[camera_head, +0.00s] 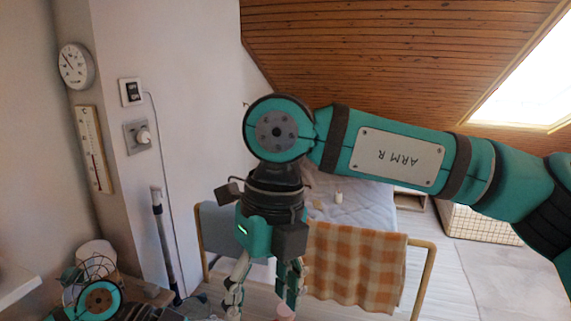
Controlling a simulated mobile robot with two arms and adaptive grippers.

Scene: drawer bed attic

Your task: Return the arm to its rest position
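My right arm (395,158), marked "ARM R", comes in from the right and bends down at a round teal joint. My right gripper (262,295) hangs from it, pointing down, with its two fingers spread apart and no object visible between them. A small pinkish thing (286,313) shows at the bottom edge by the right-hand finger; I cannot tell what it is or whether they touch. Part of my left arm (100,299) shows at the lower left. My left gripper cannot be made out.
An orange checked cloth (355,268) hangs over a wooden-framed rail (423,275) near the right gripper. A bed (372,205) stands behind. A wall with a switch (131,92), dial (139,137) and thermometer (93,149) is left. Floor (450,295) is clear at lower right.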

